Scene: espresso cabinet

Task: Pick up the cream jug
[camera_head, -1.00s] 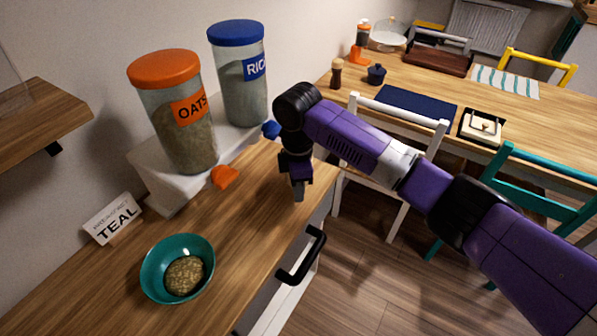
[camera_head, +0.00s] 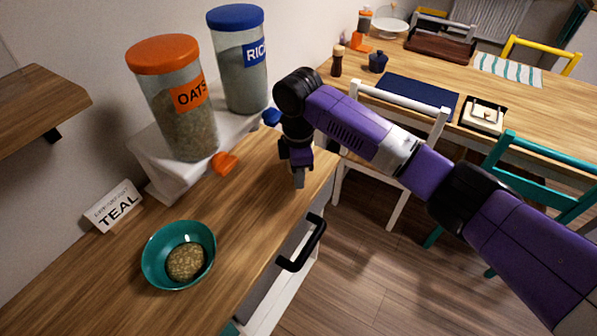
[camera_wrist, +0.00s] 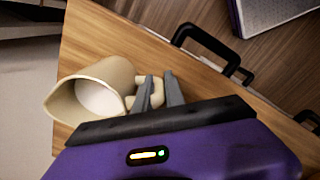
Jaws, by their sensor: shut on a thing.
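The cream jug (camera_wrist: 88,92) is a beige, open-topped jug with a pale inside, seen in the wrist view at the left of the fingers. Its handle (camera_wrist: 130,101) is on the side toward my gripper (camera_wrist: 159,88). The two grey fingers are shut on the handle. In the head view my gripper (camera_head: 299,180) points down at the far end of the wooden counter (camera_head: 243,210). The jug is not visible in the head view. I cannot tell whether it touches the counter.
A teal bowl (camera_head: 180,228) with grain stands on the counter, behind it a sign (camera_head: 113,206). Jars of oats (camera_head: 182,115) and rice (camera_head: 240,75) stand on a white riser (camera_head: 160,175). A black handle (camera_head: 303,243) juts from the counter front. Chairs and a dining table (camera_head: 440,80) are beyond.

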